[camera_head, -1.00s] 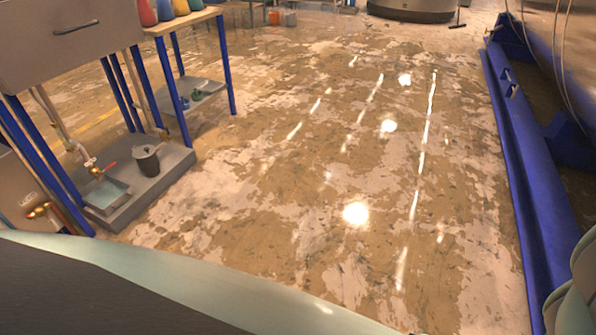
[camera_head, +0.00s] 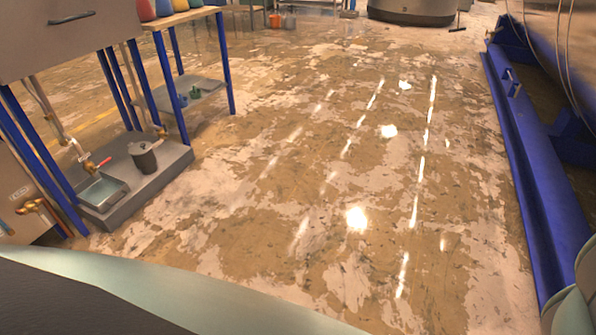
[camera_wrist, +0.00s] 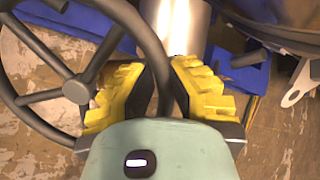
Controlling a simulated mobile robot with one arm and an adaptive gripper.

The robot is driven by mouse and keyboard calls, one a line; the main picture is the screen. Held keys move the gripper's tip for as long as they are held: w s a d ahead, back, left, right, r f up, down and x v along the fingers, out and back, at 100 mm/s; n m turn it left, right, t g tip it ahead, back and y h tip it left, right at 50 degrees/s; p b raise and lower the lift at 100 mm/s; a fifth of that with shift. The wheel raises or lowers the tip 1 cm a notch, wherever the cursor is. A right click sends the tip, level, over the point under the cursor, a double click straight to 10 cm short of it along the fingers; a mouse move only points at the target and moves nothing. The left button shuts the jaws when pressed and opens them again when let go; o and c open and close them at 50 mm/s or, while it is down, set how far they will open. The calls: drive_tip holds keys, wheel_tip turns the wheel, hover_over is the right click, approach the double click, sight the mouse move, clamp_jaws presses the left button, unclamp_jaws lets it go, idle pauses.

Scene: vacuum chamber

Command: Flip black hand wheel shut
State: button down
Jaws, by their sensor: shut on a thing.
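The black hand wheel (camera_wrist: 39,97) fills the left of the wrist view, with its spokes and curved rim showing. My gripper (camera_wrist: 157,85) has its two yellow ridged fingers on either side of the wheel's rim and is shut on it. A bright metal cylinder (camera_wrist: 178,25) lies just beyond the fingertips. The part of the rim between the fingers is partly hidden by my gripper. Neither the wheel nor my gripper shows in the head view.
In the head view, a blue beam (camera_head: 535,185) runs along the right beside a large metal vessel (camera_head: 550,45). A low grey platform with a sink (camera_head: 103,192) and a dark pot (camera_head: 144,158) stands at left. The worn floor (camera_head: 300,190) between is clear.

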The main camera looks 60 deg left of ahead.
drive_tip(key=shift+s+f, duration=0.1)
drive_tip(key=c, duration=0.9)
unclamp_jaws()
wheel_tip(320, 180, up, 9)
drive_tip(key=shift+f, duration=0.1)
drive_tip(key=shift+r, duration=0.65)
